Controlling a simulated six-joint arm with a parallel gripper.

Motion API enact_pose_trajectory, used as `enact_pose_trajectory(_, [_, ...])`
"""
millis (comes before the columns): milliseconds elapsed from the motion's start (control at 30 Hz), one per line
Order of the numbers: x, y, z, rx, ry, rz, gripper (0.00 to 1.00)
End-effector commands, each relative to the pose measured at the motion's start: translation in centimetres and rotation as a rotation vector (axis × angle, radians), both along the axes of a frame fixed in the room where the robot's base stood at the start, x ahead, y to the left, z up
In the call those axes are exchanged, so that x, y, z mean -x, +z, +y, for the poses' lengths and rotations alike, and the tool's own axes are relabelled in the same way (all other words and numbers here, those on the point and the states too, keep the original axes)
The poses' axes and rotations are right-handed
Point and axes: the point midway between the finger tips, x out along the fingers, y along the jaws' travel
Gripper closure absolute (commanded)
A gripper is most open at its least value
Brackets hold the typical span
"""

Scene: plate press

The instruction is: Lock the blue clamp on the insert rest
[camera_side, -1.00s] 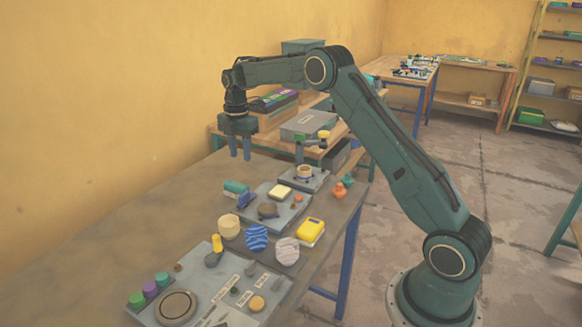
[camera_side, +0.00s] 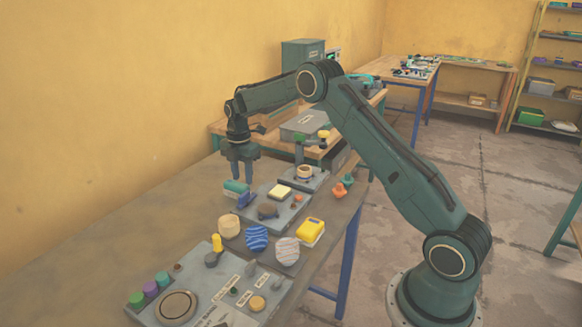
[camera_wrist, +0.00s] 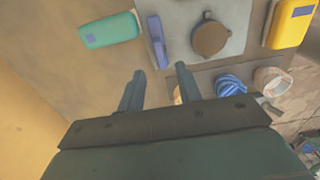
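The blue clamp (camera_side: 245,200) is a small upright blue piece at the left edge of a grey plate (camera_side: 291,213), which seems to be the insert rest. In the wrist view the blue clamp (camera_wrist: 157,41) lies just beyond my fingertips, nearly in line with the gap between them. The plate bears a cream block (camera_side: 280,191) and a brown round piece (camera_side: 268,211), which also shows in the wrist view (camera_wrist: 210,39). My gripper (camera_side: 243,177) is open and empty, pointing down above the clamp and apart from it.
A teal block (camera_side: 235,187) lies close beside the clamp, also in the wrist view (camera_wrist: 109,30). The tabletop to the left is clear.

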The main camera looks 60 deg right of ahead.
Motion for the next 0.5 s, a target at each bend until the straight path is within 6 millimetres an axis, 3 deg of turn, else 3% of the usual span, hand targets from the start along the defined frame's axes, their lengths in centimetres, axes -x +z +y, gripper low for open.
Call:
enact_pose_trajectory(200, [0.1, -3.4, 0.0, -0.001, 0.000, 0.003, 0.65])
enact_pose_trajectory(500, [0.0, -5.8, 0.0, 0.000, 0.000, 0.000, 0.65])
